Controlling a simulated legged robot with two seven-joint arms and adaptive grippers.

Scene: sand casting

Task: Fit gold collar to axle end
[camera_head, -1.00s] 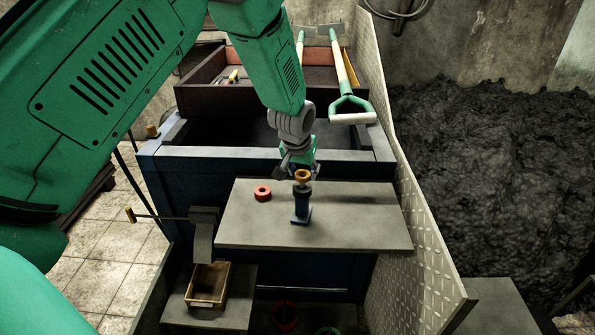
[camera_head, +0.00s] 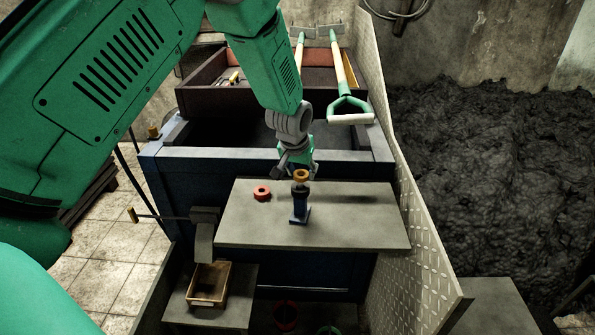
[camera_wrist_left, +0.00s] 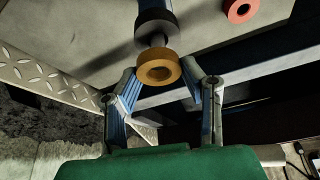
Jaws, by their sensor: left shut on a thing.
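The gold collar (camera_head: 301,175) is at the top of the upright axle stand (camera_head: 300,210), a dark blue post with a black ring on it. I cannot tell how far the axle enters the collar. My left gripper (camera_head: 296,168) is shut on the collar, with one finger at each side in the left wrist view (camera_wrist_left: 158,70). My right gripper is not in view.
A red ring (camera_head: 262,193) lies on the grey shelf (camera_head: 355,226) left of the stand. The shelf's right part is clear. A small wooden tray (camera_head: 209,301) sits lower left. A metal tread-plate wall (camera_head: 425,230) rises at right. A shovel (camera_head: 349,110) lies behind.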

